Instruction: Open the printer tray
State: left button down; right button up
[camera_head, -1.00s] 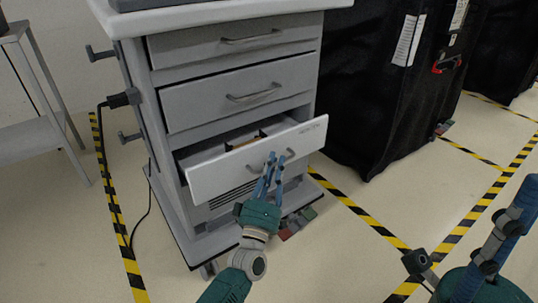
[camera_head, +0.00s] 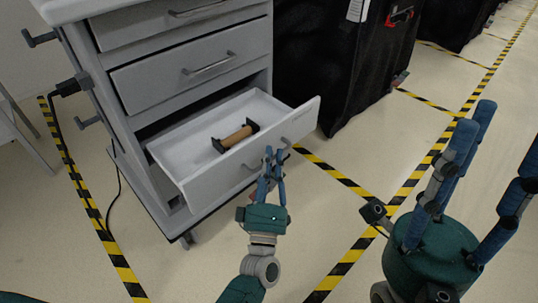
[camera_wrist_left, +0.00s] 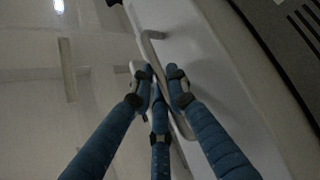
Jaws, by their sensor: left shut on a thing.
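The printer tray is the lowest drawer (camera_head: 235,160) of the grey cart. It stands well out, and a brown roll (camera_head: 236,137) between two black holders shows inside it. My left gripper (camera_head: 272,160) is at the drawer's front, its blue fingers shut on the drawer handle (camera_head: 250,168). In the left wrist view the pale handle (camera_wrist_left: 150,48) passes between the fingers (camera_wrist_left: 160,80). My right gripper (camera_head: 505,150) is at the right, fingers spread wide and empty, apart from the cart.
Two upper drawers are shut, the nearer one (camera_head: 190,72) just above the tray. Black covered carts (camera_head: 335,60) stand to the right. Yellow and black tape (camera_head: 335,175) marks the floor. The floor in front of the drawer is clear.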

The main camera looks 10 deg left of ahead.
pick_arm(q)
jog(key=shift+a+f, duration=0.1)
jog(key=c, duration=1.9)
grip_release()
jog(key=shift+c, duration=0.2)
jog(key=shift+s, duration=0.1)
jog(key=v, duration=1.2)
